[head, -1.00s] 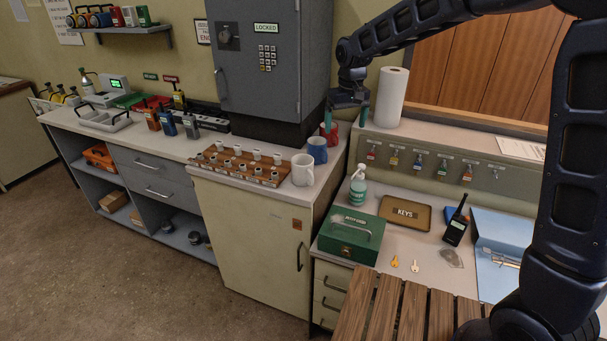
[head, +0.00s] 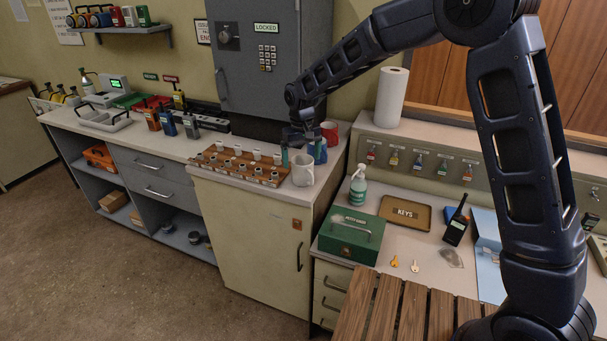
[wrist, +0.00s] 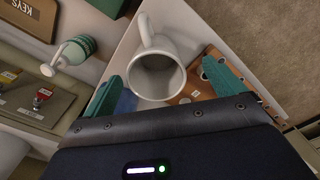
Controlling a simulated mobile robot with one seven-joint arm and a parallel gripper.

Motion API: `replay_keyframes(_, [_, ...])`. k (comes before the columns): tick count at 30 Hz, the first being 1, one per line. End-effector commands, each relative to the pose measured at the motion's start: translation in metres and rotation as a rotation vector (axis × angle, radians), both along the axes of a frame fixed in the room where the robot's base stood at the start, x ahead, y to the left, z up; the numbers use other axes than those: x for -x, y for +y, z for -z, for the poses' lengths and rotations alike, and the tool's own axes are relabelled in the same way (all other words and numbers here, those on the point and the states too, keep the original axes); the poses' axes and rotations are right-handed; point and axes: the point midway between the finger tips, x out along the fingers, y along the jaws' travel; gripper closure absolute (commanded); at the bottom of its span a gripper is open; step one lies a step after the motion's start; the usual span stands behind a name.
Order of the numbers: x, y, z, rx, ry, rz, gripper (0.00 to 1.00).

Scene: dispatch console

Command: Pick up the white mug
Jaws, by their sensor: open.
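The white mug (head: 302,172) stands upright at the right front corner of the cream cabinet top. My gripper (head: 302,156) is above it with its fingers pointing down, open and empty. In the wrist view the mug (wrist: 160,78) shows its open mouth and its handle, which points to the top of the picture. The teal fingers of my gripper (wrist: 162,84) lie on either side of the mug, apart from it in that view. The mug's upper part is partly covered by my gripper in the head view.
A blue mug (head: 320,153), partly hidden, and a red mug (head: 331,130) stand just behind. A wooden rack (head: 232,168) of small white pieces lies close to the left. A spray bottle (head: 358,186) and green cash box (head: 350,236) stand on the lower desk at right.

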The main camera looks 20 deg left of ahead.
Motion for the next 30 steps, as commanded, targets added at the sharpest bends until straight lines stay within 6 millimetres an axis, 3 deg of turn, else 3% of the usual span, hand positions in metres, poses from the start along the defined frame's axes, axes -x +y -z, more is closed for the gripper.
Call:
replay_keyframes(5, [-0.002,-0.001,0.01,0.0,0.0,0.001,0.05])
replay_keyframes(15, [-0.007,-0.003,0.051,-0.001,-0.001,0.0,0.05])
replay_keyframes(22, [-0.007,-0.003,0.053,-0.001,-0.001,0.001,0.05])
replay_keyframes(23, [-0.007,-0.003,0.053,-0.001,-0.001,0.001,0.07])
replay_keyframes(30, [-0.007,-0.003,0.053,-0.001,-0.001,0.0,0.55])
